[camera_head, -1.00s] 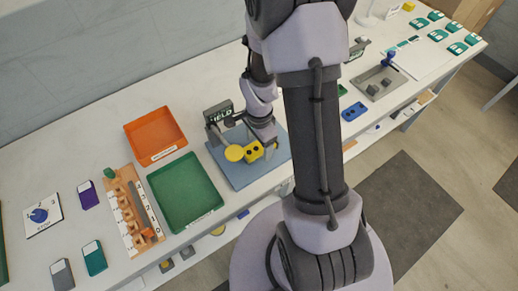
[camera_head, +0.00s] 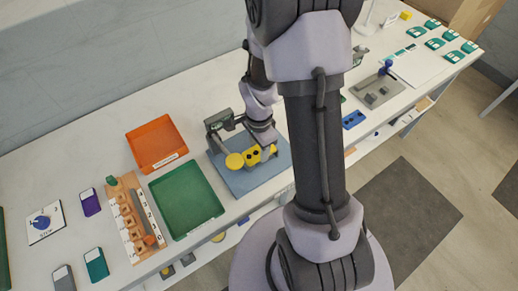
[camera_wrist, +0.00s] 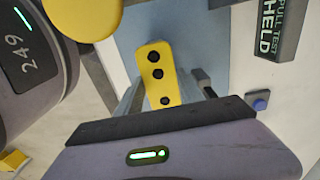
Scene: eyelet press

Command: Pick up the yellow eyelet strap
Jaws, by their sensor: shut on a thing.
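The yellow eyelet strap (camera_head: 252,156) is a rounded bar with dark holes, at the blue-grey press base. In the wrist view the strap (camera_wrist: 157,68) lies lengthwise between the two fingers, its three dark holes showing. My gripper (camera_head: 265,152) is low over the base and shut on the strap. In the wrist view my gripper (camera_wrist: 165,92) has a finger on each side of it. Whether the strap touches the base is hard to tell.
A yellow round pad (camera_head: 234,161) is beside the strap. A "PULL TEST HELD" sign (camera_wrist: 272,28) stands close by. A green tray (camera_head: 187,200), an orange tray (camera_head: 156,145) and an orange rack (camera_head: 130,218) are to the left. A blue block (camera_head: 353,120) lies to the right.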

